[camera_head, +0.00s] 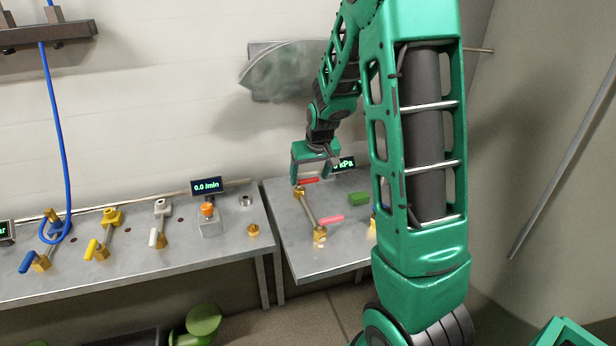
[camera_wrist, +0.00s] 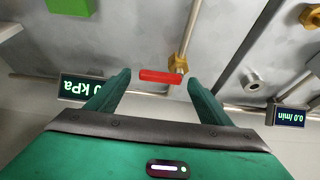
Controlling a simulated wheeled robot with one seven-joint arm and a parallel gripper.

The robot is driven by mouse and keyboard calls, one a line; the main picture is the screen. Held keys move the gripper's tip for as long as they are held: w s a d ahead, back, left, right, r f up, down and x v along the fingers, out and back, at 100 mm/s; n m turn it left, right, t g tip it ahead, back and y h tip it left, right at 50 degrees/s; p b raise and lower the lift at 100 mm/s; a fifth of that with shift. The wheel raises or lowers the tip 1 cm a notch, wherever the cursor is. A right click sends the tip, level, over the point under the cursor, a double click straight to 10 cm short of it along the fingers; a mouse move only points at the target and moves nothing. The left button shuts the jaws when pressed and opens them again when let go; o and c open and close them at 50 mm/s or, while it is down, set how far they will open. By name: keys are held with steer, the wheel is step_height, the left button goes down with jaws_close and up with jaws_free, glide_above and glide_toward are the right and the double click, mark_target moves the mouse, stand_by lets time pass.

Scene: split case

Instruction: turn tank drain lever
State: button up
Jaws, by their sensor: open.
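A red lever (camera_head: 308,181) sits by a brass valve (camera_head: 299,191) at the back of the right-hand bench. My gripper (camera_head: 315,174) is open, pointing down at this lever. In the wrist view, the red lever (camera_wrist: 160,76) lies across the gap between the two fingertips (camera_wrist: 159,79), with space at each side. I cannot tell whether the fingers reach down to its height. A pink lever (camera_head: 331,218) sits on another brass valve (camera_head: 320,234) nearer the front, joined to the first by a pipe. No label shows which one is the tank drain lever.
The left bench (camera_head: 130,265) carries blue, yellow and white levers and a flow display (camera_head: 206,186). A gap separates the benches. My arm hides the right bench's right side.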

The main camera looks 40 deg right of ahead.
steer(key=c, duration=1)
steer(key=shift+s+a+m+g+h, duration=0.2)
steer(key=shift+m+h, duration=0.1)
steer(key=shift+m, duration=0.55)
steer(key=shift+s+a+m+g+h, duration=0.15)
steer(key=shift+m+h, duration=0.15)
steer(key=shift+m, duration=0.6)
steer(key=shift+s+a+m+g+h, duration=0.2)
steer(key=shift+m+h, duration=0.1)
steer(key=shift+m, duration=0.55)
steer(key=shift+c, duration=0.2)
steer(key=o, duration=1)
steer(key=shift+o, duration=0.2)
steer(key=shift+r, duration=0.1)
steer(key=v, duration=1)
steer(key=shift+r, duration=0.2)
steer(key=shift+s, duration=0.15)
